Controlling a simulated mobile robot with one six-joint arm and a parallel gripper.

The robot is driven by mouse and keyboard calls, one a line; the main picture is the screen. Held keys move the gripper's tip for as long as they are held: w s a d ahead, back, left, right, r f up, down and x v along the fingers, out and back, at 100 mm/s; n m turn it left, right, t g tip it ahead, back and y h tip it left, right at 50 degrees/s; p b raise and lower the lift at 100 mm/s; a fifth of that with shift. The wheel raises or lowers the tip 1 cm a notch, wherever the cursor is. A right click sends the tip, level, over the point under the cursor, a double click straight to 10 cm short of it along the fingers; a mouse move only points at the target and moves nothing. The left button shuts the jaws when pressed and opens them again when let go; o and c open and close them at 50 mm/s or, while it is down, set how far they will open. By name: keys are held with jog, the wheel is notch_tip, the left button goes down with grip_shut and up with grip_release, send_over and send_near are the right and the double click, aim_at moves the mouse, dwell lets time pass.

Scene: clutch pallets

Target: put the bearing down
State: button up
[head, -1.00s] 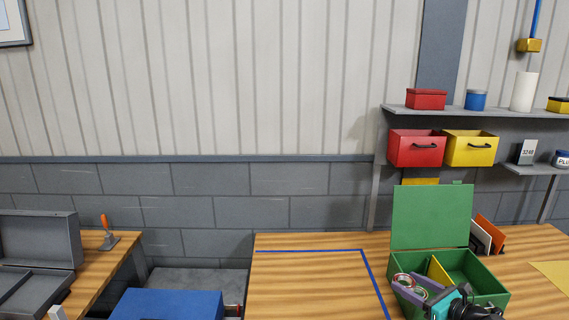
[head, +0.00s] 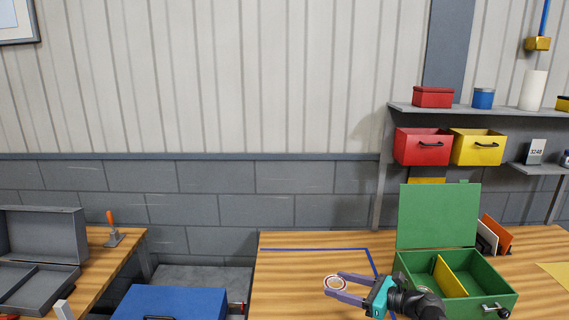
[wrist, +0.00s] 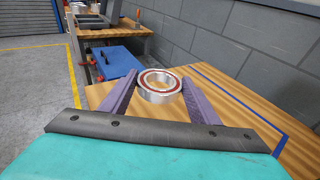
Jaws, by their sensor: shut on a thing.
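The bearing is a silver ring with a reddish-brown inner band. In the head view the bearing (head: 326,284) shows at the far end of my gripper (head: 337,284), left of the blue tape line. My gripper is shut on it, with a purple finger on each side. In the wrist view the bearing (wrist: 159,97) sits between the fingertips of my gripper (wrist: 158,84), with wood tabletop behind and below it. I cannot tell its exact height above the table.
Blue tape (head: 310,249) marks a corner on the wooden table (head: 285,280); the wood inside looks clear. An open green box (head: 437,218) with a yellow divider (head: 447,276) stands right of my gripper. A blue box (head: 180,302) is lower left.

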jog(key=shift+f+b, duration=4.2)
jog(key=shift+f, duration=0.3)
